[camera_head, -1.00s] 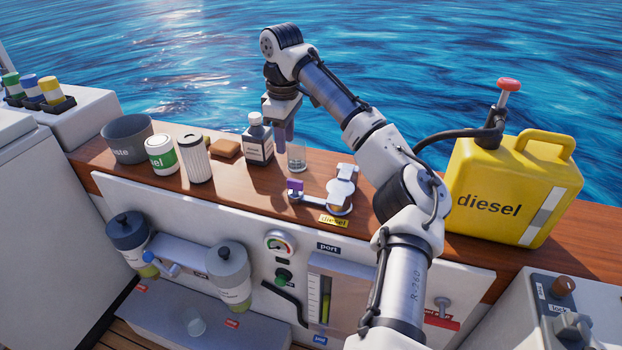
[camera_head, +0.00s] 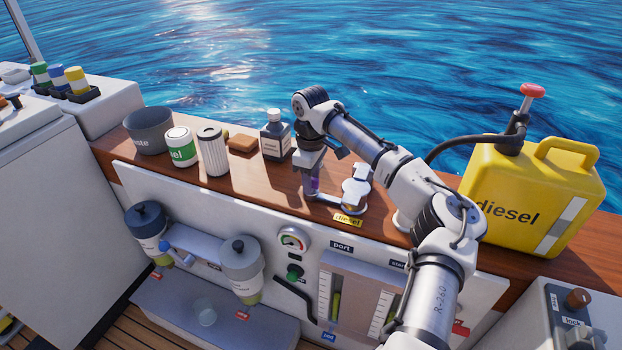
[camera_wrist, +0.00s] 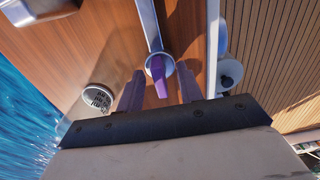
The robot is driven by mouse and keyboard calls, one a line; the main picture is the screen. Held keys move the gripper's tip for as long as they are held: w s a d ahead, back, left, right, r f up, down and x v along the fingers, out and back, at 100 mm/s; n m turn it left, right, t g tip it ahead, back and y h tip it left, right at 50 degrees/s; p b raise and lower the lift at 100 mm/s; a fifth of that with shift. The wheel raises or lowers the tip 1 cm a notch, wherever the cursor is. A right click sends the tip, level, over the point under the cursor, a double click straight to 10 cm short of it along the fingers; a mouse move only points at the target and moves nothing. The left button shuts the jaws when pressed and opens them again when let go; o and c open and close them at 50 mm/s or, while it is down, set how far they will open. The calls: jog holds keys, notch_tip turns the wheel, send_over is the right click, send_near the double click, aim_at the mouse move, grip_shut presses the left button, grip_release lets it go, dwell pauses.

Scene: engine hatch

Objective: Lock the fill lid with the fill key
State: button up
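The purple fill key (camera_head: 315,184) stands at the left end of a grey bar on the deck, partly hidden by my gripper. In the wrist view the key (camera_wrist: 158,76) sits in a round cup at the bar's end. My gripper (camera_head: 311,192) is over it, pointing down. In the wrist view my gripper (camera_wrist: 159,88) is open, with one finger on each side of the key and gaps visible. The pale round fill lid (camera_head: 355,186) lies just right of the gripper, behind the yellow diesel label (camera_head: 348,220); I cannot tell if it is fully seated.
A dark bottle (camera_head: 275,137), a brown block (camera_head: 242,143), a white filter (camera_head: 213,151), a green-banded can (camera_head: 180,147) and a grey waste bucket (camera_head: 149,131) stand left. A yellow diesel can (camera_head: 515,205) stands right.

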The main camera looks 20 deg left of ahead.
jog(key=shift+f, duration=0.2)
grip_shut()
